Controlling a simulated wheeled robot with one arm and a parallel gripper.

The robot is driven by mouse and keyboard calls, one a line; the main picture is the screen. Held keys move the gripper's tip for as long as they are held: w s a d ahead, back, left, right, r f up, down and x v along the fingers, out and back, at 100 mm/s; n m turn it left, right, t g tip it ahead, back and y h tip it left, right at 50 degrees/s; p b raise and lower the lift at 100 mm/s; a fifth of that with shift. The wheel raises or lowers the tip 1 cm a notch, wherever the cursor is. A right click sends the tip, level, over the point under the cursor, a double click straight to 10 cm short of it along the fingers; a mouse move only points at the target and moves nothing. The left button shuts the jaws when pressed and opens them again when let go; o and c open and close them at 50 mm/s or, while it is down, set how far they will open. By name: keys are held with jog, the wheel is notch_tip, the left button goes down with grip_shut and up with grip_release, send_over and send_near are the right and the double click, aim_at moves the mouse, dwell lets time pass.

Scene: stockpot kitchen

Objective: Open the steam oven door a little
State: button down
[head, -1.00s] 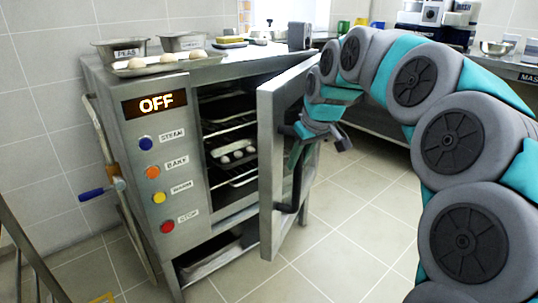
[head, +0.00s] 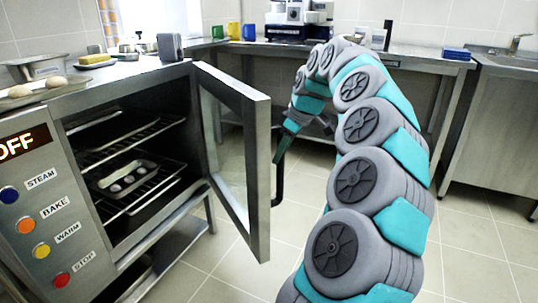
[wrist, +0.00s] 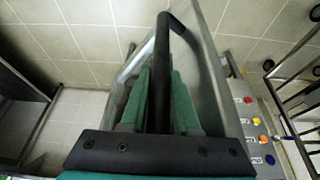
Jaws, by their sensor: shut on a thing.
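The steam oven (head: 70,200) stands at left in the head view. Its metal-framed glass door (head: 258,150) is hinged on the right and stands wide open, showing its inner face and the racks inside. My gripper (head: 284,142) is at the outer side of the door. In the wrist view its green fingers (wrist: 156,85) are closed around the black bar handle (wrist: 184,36), with the door panel (wrist: 212,70) just beside them. The lower part of the handle (head: 278,185) also shows past the door edge in the head view.
A baking tin (head: 128,177) sits on a rack (head: 140,195) inside the oven. A tray of buns (head: 40,95) lies on top. Counters (head: 420,58) run along the back and right. The tiled floor (head: 470,250) at right is open.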

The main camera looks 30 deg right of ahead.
jog(key=shift+w+d, duration=0.15)
jog(key=shift+d, duration=0.3)
jog(key=c, duration=0.7)
grip_release()
jog(key=shift+o, duration=0.2)
jog(key=shift+r, duration=0.1)
jog(key=v, duration=0.7)
jog(key=shift+r, duration=0.3)
jog(key=shift+s+d, duration=0.1)
jog(key=shift+s, duration=0.15)
